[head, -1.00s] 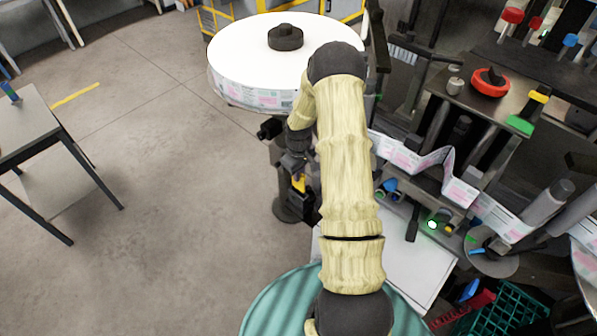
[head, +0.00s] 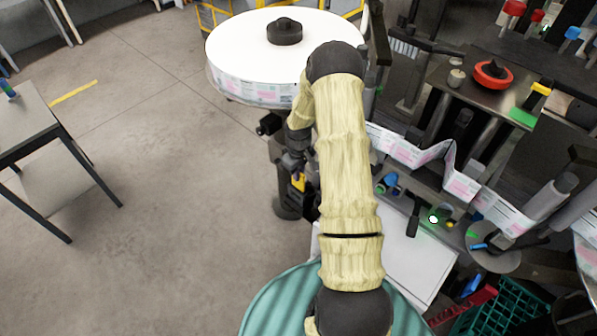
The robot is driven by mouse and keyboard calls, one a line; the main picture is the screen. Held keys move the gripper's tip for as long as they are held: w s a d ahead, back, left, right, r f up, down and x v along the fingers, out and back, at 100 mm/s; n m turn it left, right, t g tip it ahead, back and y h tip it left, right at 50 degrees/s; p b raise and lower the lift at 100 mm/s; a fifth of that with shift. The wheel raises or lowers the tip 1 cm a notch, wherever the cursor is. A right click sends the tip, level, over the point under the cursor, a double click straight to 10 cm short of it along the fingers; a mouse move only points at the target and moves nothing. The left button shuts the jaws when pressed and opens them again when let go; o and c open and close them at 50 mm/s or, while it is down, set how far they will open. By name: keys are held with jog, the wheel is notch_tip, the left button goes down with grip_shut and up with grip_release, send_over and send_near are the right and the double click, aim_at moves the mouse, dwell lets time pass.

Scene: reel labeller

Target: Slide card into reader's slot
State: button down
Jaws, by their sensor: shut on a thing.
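My gripper (head: 295,166) is dark and points down, just left of my pale arm sleeve and below the white reel. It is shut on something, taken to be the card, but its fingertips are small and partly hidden. A small yellow patch (head: 298,182) shows right at the gripper; I cannot tell whether it is the card or part of a device. A dark upright post with a round foot (head: 287,207) stands just below the gripper. The reader and its slot cannot be made out; my arm covers part of this area.
A large white label reel (head: 245,50) stands above the gripper. The labeller, with its label web (head: 405,152) and a red knob (head: 493,74), fills the right. A green crate (head: 505,305) is at lower right. A small table (head: 35,125) stands left; the floor between is clear.

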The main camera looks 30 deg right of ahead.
aim_at(298, 187)
jog(key=shift+f+b, duration=1.75)
jog(key=shift+f, duration=0.8)
jog(key=c, duration=1.4)
grip_release()
jog(key=shift+w+r, duration=0.1)
jog(key=shift+r, duration=0.05)
notch_tip(298, 187, up, 17)
jog(key=b, duration=0.3)
jog(key=shift+r+b, duration=0.1)
jog(key=shift+b, duration=0.2)
